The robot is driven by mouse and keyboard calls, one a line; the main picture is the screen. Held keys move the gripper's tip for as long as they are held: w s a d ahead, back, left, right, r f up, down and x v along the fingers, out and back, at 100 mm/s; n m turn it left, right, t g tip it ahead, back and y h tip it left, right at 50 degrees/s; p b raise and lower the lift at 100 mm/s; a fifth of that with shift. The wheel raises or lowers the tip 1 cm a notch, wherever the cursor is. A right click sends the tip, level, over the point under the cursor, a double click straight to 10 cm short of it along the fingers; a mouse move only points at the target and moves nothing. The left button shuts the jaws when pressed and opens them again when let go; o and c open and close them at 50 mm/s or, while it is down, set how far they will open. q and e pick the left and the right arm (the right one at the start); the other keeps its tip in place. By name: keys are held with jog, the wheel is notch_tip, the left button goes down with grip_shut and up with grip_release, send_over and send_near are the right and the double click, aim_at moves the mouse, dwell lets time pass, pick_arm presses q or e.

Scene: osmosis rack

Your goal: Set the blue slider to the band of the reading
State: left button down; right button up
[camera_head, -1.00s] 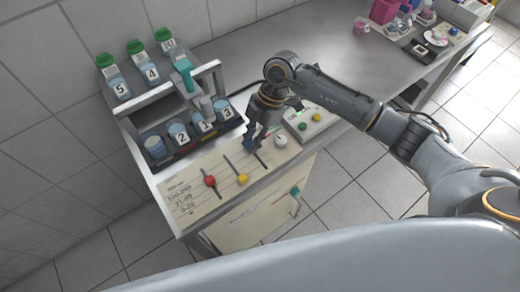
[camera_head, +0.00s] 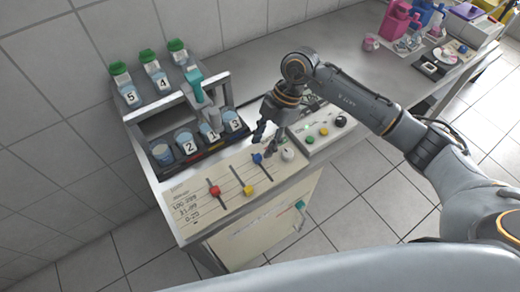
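The blue slider (camera_head: 257,158) sits near the upper end of its slot on the cream panel (camera_head: 228,205). A red slider (camera_head: 214,191) and a yellow slider (camera_head: 248,190) are in slots to its left. Handwritten band labels (camera_head: 186,208) are at the panel's left, too small to read surely; the lower ones look like 21-99 and 0-20. My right gripper (camera_head: 263,143) is just above the blue slider, its fingers apart, seemingly empty. I cannot tell whether a finger touches the slider. My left gripper is not in view.
A rack (camera_head: 176,102) with numbered green-capped bottles and jars stands behind the panel. The bench to the right is mostly clear.

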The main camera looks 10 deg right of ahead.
jog(key=v, duration=0.7)
jog(key=shift+r, duration=0.3)
jog(key=shift+d, duration=0.15)
